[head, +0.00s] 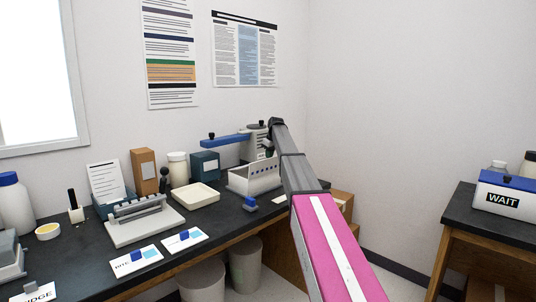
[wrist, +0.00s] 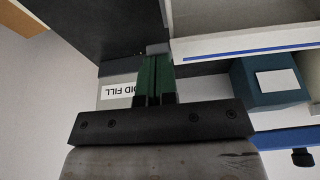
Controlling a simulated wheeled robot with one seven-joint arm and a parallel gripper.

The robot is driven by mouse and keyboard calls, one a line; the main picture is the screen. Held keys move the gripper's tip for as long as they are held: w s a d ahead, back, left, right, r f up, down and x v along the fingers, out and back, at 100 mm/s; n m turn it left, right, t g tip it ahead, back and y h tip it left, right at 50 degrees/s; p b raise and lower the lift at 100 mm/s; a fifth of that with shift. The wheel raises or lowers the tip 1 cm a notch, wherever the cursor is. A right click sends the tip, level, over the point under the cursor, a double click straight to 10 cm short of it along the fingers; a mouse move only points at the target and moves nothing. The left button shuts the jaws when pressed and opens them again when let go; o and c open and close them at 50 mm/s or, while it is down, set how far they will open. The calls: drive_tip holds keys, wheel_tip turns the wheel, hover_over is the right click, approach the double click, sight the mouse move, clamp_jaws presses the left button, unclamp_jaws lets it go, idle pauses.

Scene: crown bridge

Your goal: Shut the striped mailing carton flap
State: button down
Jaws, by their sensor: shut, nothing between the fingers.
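The white carton (head: 239,182) with blue marks stands near the back right of the dark bench in the head view, partly hidden by my arm. A pale panel with a row of blue dashes (head: 262,170) rises at its side; I cannot tell how far the flap is open. In the wrist view a white panel with a blue stripe (wrist: 245,44) lies to the right of the fingers. My gripper (head: 269,153) is above the carton's far side, its green fingers (wrist: 155,56) shut and empty. I cannot tell whether they touch the carton.
A teal box (head: 205,163), a cream tray (head: 195,196) and a device with a blue bar (head: 226,140) stand close by. A blue block (head: 250,203) sits at the bench's front edge. A "VOID FILL" label (wrist: 118,91) shows beside the fingers.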

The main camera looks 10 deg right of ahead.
drive_tip(key=shift+s+d+f, duration=0.15)
drive_tip(key=shift+s+f, duration=0.05)
drive_tip(key=shift+f, duration=0.1)
idle(0.6)
